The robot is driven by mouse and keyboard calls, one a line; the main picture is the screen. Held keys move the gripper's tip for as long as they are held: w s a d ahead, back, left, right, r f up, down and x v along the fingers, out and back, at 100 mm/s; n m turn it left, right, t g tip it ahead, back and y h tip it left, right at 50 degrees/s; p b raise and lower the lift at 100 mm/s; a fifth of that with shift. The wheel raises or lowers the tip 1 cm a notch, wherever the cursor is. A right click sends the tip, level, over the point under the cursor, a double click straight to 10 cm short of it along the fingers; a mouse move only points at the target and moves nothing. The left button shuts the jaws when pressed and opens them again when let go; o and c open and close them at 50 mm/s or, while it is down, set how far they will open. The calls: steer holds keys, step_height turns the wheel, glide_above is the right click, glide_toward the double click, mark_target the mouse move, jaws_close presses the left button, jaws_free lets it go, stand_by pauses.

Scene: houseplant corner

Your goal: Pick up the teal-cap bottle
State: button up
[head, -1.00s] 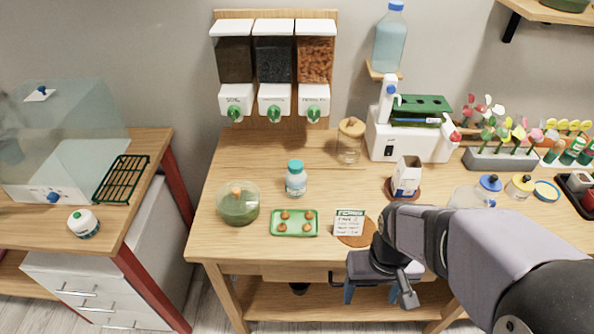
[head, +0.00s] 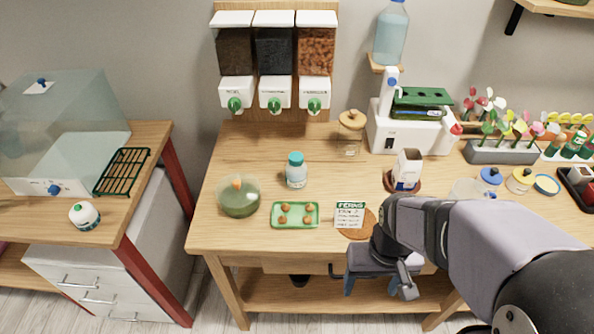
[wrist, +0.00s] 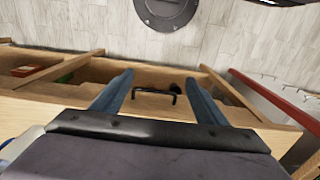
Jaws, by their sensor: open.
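The teal-cap bottle (head: 296,171) stands upright on the wooden table, with a pale blue body and a teal lid.
A green tray (head: 277,223) with several brown balls and a green jar (head: 238,198) stand in front of the bottle. A card (head: 350,214) on a round cork mat is near my gripper. Dispensers (head: 276,60) hang behind. Table space right of the bottle is clear.

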steer(key=shift+c, duration=0.7)
steer(key=shift+c, duration=1)
